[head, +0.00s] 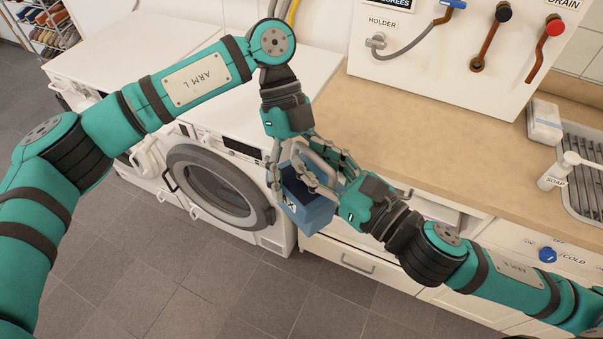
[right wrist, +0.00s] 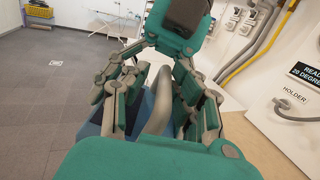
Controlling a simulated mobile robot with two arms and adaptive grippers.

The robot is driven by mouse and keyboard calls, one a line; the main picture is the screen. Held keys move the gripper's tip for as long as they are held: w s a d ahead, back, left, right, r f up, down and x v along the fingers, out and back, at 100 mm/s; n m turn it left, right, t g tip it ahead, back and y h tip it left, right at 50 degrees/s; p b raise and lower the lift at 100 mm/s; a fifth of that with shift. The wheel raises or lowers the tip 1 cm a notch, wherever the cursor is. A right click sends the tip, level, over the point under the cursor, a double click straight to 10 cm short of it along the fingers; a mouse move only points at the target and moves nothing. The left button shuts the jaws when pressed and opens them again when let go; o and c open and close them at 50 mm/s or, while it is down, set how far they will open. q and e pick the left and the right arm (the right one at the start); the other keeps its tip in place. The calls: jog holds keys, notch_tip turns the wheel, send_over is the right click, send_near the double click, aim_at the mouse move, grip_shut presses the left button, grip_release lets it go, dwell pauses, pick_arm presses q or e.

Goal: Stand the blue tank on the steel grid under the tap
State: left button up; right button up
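The blue tank (head: 311,213), a box with a grey handle (right wrist: 157,100), hangs in the air in front of the counter and beside the washing machine door. My left gripper (head: 283,158) reaches down to it from above. My right gripper (head: 318,166) reaches in from the right at handle height. In the right wrist view the handle stands between spread finger links, with the tank's blue body (right wrist: 92,128) partly hidden behind them. The fingers of both grippers overlap around the handle, so I cannot tell which of them grips it. The steel grid (head: 584,188) lies in the sink at the right edge.
A soap bottle (head: 553,176) and a pale block (head: 544,122) stand by the sink. A holder with a grey hose (head: 405,52) and several levers are on the wall panel. The beige counter (head: 440,125) is largely clear. The washing machine (head: 215,190) stands left of the tank.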

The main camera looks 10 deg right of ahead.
jog(key=shift+o, duration=0.7)
pick_arm(q)
jog(key=shift+a, duration=0.1)
pick_arm(e)
jog(key=shift+w+d, duration=0.1)
jog(key=shift+r, duration=0.1)
